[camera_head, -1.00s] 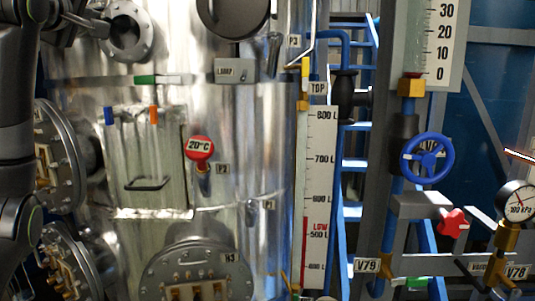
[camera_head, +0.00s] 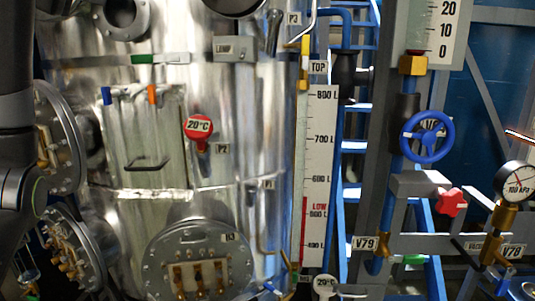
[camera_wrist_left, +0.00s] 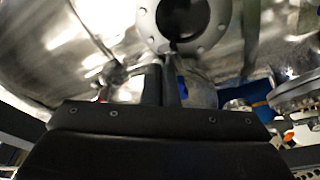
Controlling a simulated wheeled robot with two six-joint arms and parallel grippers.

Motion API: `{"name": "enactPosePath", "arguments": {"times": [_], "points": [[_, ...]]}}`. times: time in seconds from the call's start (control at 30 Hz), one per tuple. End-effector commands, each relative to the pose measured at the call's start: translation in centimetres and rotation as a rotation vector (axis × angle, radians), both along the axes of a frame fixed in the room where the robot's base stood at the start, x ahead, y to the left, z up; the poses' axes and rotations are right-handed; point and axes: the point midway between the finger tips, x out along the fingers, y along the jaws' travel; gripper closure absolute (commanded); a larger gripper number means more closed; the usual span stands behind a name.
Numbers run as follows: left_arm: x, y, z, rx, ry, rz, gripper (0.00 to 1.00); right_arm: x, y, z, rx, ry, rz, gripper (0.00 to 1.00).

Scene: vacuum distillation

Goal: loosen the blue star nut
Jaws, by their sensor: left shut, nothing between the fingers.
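I cannot make out a blue star nut for certain in either view. A blue round handwheel (camera_head: 427,137) is on the pipe at the right in the head view. A red star-shaped knob (camera_head: 451,202) sits below it. In the wrist view a small blue patch (camera_wrist_left: 182,87) shows just right of my fingers, too blurred to name. My left gripper (camera_wrist_left: 165,80) is shut and empty, in front of the shiny metal tank. Its arm runs down the left edge of the head view, but the fingers are not clear there. My right gripper is in neither view.
A level scale (camera_head: 318,150), a blue ladder and a pressure gauge (camera_head: 516,180) stand right. A round flanged port (camera_wrist_left: 183,20) is above my fingers.

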Motion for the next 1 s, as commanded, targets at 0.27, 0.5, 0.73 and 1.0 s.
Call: {"name": "enactPosePath", "arguments": {"times": [0.27,0.5,0.73,1.0], "points": [[-0.3,-0.7,-0.2,0.0,-0.002,-0.001,1.0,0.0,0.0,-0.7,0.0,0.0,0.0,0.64],[-3.0,-0.4,-0.5,0.0,-0.003,0.001,1.0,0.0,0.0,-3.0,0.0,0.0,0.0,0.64],[-5.5,-0.3,-0.4,0.0,-0.003,-0.001,1.0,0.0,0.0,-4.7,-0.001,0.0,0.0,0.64],[-6.1,-0.2,-0.1,0.0,0.0,-0.001,1.0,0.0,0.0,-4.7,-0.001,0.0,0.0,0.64]]}}
